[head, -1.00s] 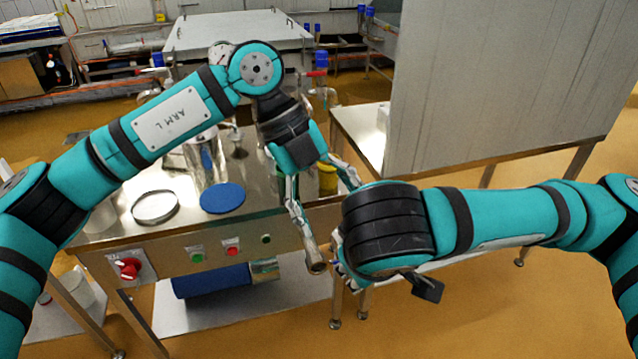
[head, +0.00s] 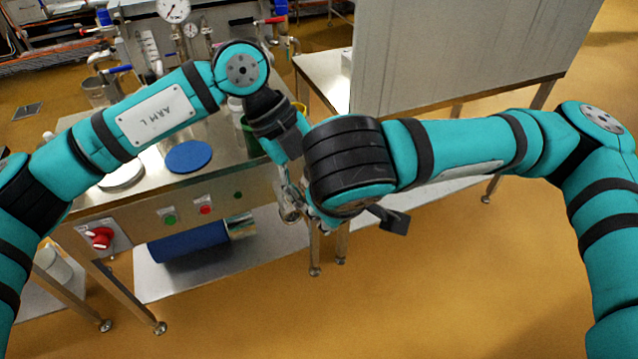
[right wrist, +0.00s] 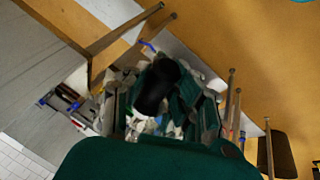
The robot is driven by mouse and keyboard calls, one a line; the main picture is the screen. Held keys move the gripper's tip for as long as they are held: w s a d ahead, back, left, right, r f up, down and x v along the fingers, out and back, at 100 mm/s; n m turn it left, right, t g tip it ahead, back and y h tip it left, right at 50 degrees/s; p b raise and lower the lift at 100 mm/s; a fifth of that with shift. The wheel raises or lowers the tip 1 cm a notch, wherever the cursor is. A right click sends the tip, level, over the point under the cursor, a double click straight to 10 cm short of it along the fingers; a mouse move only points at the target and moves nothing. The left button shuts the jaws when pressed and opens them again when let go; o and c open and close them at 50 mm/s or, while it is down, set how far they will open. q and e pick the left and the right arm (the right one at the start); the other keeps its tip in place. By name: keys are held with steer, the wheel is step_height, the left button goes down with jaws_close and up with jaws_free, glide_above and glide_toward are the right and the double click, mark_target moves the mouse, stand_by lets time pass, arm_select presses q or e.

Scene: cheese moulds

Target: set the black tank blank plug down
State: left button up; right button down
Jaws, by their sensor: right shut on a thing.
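In the right wrist view my right gripper (right wrist: 160,105) is shut on a black cylindrical thing, which I take for the black tank blank plug (right wrist: 155,85). Its far end and what lies below it are hard to make out. My left gripper (head: 289,207) points down close beside my right wrist in the head view. One metal finger shows and the other is hidden, so its opening is unclear.
A steel bench (head: 205,168) with a control panel (head: 140,228) stands front left, with a blue disc (head: 188,156) on top. A tall grey panel (head: 450,55) stands behind the right arm. The floor (head: 440,290) at right is clear.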

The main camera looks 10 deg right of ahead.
arm_select(q)
steer(key=c, duration=0.9)
steer(key=o, duration=1.4)
steer(key=v, duration=1.2)
arm_select(e)
steer(key=shift+w, duration=0.1)
arm_select(q)
steer(key=shift+c, duration=1)
steer(key=shift+a+f, duration=0.3)
steer(key=shift+c, duration=0.4)
steer(key=a+f+n+t, duration=0.2)
steer(key=a+f+n, duration=0.2)
steer(key=a, duration=0.2)
steer(key=d+x, duration=0.1)
steer(key=x, duration=1)
steer(key=shift+w+h, duration=0.3)
steer(key=shift+w, duration=0.15)
arm_select(e)
steer(key=w+a+f+n+y, duration=0.2)
steer(key=w+a+f+n, duration=0.2)
steer(key=f, duration=0.1)
steer(key=shift+n, duration=0.3)
